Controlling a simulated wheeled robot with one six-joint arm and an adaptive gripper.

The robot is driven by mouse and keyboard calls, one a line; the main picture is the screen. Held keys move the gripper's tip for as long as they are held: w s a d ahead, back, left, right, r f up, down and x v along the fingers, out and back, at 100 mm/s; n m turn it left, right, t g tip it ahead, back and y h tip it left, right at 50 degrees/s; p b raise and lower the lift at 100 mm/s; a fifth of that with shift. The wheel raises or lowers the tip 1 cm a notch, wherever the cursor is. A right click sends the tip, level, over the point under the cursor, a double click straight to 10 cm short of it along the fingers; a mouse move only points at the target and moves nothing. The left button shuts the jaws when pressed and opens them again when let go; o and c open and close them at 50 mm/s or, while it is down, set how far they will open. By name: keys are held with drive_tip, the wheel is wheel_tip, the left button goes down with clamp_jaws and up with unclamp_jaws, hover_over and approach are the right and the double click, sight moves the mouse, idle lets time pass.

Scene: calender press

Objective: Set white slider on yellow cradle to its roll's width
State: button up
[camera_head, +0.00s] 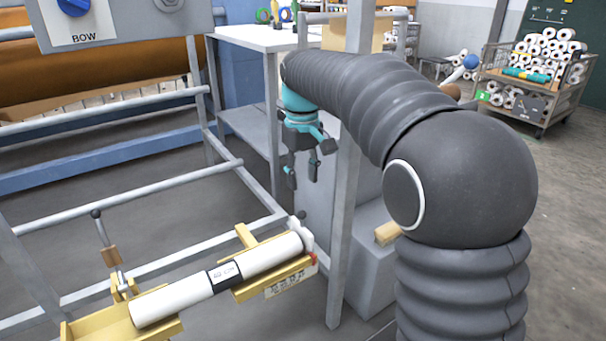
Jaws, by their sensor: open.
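The yellow cradle (82,330) is at the lower left, in two trough-like parts with a gap between them. A white roll (175,298) with a black label band lies in it, tilted up to the right in the picture. What looks like the white slider (306,236) is at the cradle's right end, close against the roll's end; I cannot tell whether they touch. A small red mark (314,259) and a marked scale plate (290,282) are below it. My gripper (302,178) is open and empty, pointing down, above and apart from the slider.
A grey tube frame (160,186) surrounds the cradle. A lever with a dark knob (96,214) stands at its left part. A grey upright post (344,230) is right of the slider. A white table (262,38) and a cart of rolls (530,95) are behind.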

sight(301, 217)
wheel_tip(301, 217, down, 14)
drive_tip(key=shift+w+a+r+b, duration=0.1)
drive_tip(key=shift+r+b, duration=0.1)
drive_tip(key=shift+b, duration=0.6)
drive_tip(key=shift+c, duration=0.3)
clamp_jaws()
drive_tip(key=shift+s+a+r, duration=0.1)
drive_tip(key=shift+s+a, duration=0.45)
drive_tip(key=shift+a, duration=0.3)
drive_tip(key=shift+s+a, duration=0.55)
drive_tip(key=shift+a, duration=0.4)
drive_tip(key=shift+s+a, duration=0.6)
drive_tip(key=shift+a, duration=0.2)
